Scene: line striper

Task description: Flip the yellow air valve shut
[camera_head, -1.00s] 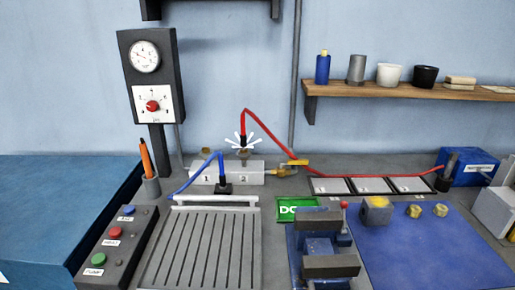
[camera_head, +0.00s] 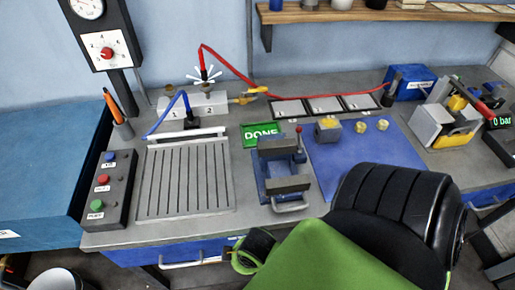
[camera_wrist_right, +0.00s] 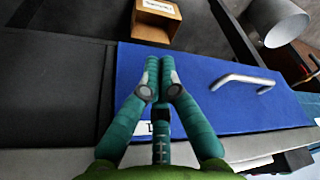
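The yellow air valve lever (camera_head: 258,90) sticks out to the right from the brass stub at the right end of the light grey block (camera_head: 207,103) marked 1 and 2. The lever points right, roughly in line with the stub. A red hose and a blue hose rise from the block. My right gripper (camera_wrist_right: 160,62) shows in the right wrist view, its green fingertips together with nothing visible between them. It is in front of a blue drawer front (camera_wrist_right: 205,95), away from the valve. My left gripper is not in view.
My green and black arm covers the lower right of the head view. A vise (camera_head: 283,170), a green DONE sign (camera_head: 262,134) and a blue mat (camera_head: 360,160) lie right of and in front of the block. A grooved plate (camera_head: 185,180) is in front. A wooden shelf (camera_head: 340,14) hangs behind.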

